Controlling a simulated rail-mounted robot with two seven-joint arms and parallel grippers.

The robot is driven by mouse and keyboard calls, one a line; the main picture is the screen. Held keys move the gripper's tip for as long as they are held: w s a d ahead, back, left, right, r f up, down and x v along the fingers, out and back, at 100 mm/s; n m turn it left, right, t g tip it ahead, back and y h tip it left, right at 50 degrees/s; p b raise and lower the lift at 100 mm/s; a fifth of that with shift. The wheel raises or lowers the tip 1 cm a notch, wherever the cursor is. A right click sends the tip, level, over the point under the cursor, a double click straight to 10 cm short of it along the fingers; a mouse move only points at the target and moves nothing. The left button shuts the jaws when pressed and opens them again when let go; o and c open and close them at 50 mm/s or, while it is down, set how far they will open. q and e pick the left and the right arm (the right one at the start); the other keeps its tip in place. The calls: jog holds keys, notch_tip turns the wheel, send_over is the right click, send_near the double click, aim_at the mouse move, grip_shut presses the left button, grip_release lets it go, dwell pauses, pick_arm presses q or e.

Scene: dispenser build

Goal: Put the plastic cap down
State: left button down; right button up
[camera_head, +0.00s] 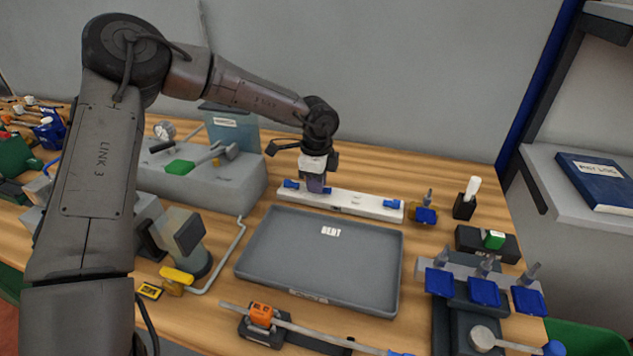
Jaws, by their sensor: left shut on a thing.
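My left gripper (314,184) points down over the left half of a white strip (352,203) behind the grey tray. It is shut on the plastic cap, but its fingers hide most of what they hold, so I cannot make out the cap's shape. I cannot tell whether the cap touches the strip. Small blue pieces sit on the strip, one at its left end (291,184) and one at its right end (391,204). My right gripper is not in view.
An empty grey tray (270,262) lies in front of the strip. A grey block with tools (215,192) stands left. Blue pieces on a grey stand (483,291) are at right, near a black holder (464,207). A rod on an orange-topped clamp (261,314) lies in front.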

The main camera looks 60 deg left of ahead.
pick_arm(q)
jog(key=shift+f, duration=0.25)
jog(key=c, duration=1.1)
grip_release()
jog(key=shift+r+p, duration=0.35)
jog(key=shift+r, duration=0.1)
notch_tip(320, 180, up, 12)
jog(key=p, duration=0.3)
jog(key=shift+r+p, duration=0.2)
jog(key=shift+p, duration=0.2)
